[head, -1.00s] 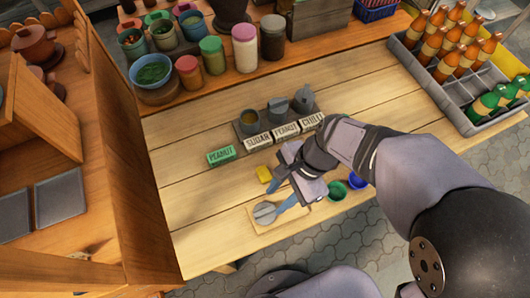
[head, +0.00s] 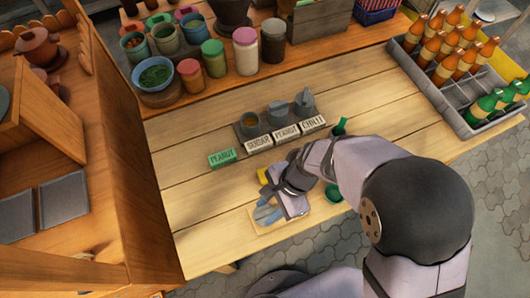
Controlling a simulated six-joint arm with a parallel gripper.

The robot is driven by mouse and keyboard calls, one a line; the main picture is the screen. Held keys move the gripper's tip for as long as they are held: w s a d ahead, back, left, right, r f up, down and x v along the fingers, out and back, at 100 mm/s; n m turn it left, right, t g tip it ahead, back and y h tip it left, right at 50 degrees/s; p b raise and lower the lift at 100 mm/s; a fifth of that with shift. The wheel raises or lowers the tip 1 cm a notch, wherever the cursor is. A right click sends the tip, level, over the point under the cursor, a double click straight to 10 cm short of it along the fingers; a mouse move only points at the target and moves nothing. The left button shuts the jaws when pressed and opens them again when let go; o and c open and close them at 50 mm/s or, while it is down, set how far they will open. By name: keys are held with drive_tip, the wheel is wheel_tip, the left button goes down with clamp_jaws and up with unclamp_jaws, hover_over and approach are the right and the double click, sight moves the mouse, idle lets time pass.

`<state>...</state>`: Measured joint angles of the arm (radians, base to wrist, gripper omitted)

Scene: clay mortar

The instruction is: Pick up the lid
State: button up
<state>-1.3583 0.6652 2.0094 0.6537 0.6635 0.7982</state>
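A grey round lid (head: 264,213) lies on a small wooden board (head: 257,226) near the front edge of the table, mostly covered by my gripper. My gripper (head: 268,211) points down over the board, with its blue fingers low at the lid. Whether the fingers touch or grip the lid is hidden. Farther back, a dark tray holds three small grey pots, an open one (head: 250,123) at left and two that look covered (head: 278,110).
A green peanut label block (head: 222,157) lies left of several white label blocks (head: 286,134). A yellow block (head: 263,176) is close behind my gripper, and a green bowl (head: 333,194) is to its right. A bottle crate (head: 450,105) stands at far right. The left tabletop is clear.

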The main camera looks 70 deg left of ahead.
drive_tip(key=shift+s+f, duration=0.1)
drive_tip(key=shift+f, duration=0.05)
clamp_jaws()
drive_tip(key=shift+r, duration=0.2)
